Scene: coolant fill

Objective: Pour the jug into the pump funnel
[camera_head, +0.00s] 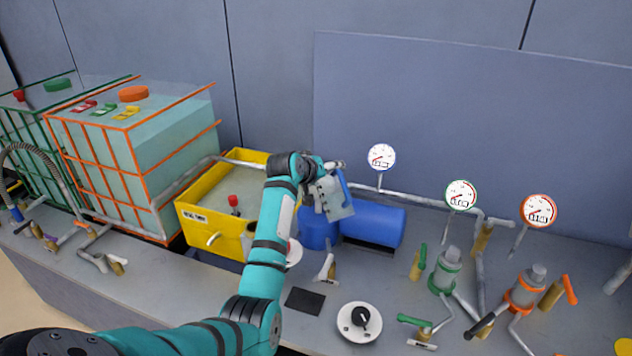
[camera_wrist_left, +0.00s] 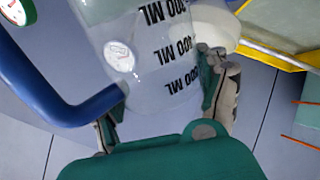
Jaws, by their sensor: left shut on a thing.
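The jug (camera_head: 335,198) is clear and greyish with a blue handle. It is tilted, held in the air over the blue pump (camera_head: 374,223). My left gripper (camera_head: 318,181) is shut on the jug. In the left wrist view the clear jug body (camera_wrist_left: 150,80), with black ML marks, sits between the fingers of my left gripper (camera_wrist_left: 165,110); its blue handle is at the left. I cannot tell the liquid level. I cannot make out the pump funnel clearly; the jug and arm cover part of the pump. My right gripper is not in view.
A yellow open tank (camera_head: 205,193) stands left of the pump. A large orange-framed tank (camera_head: 170,140) is further left. Gauges (camera_head: 461,195), pipes and valves with green and orange handles (camera_head: 571,289) crowd the right. A black knob on a white disc (camera_head: 360,320) is in front.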

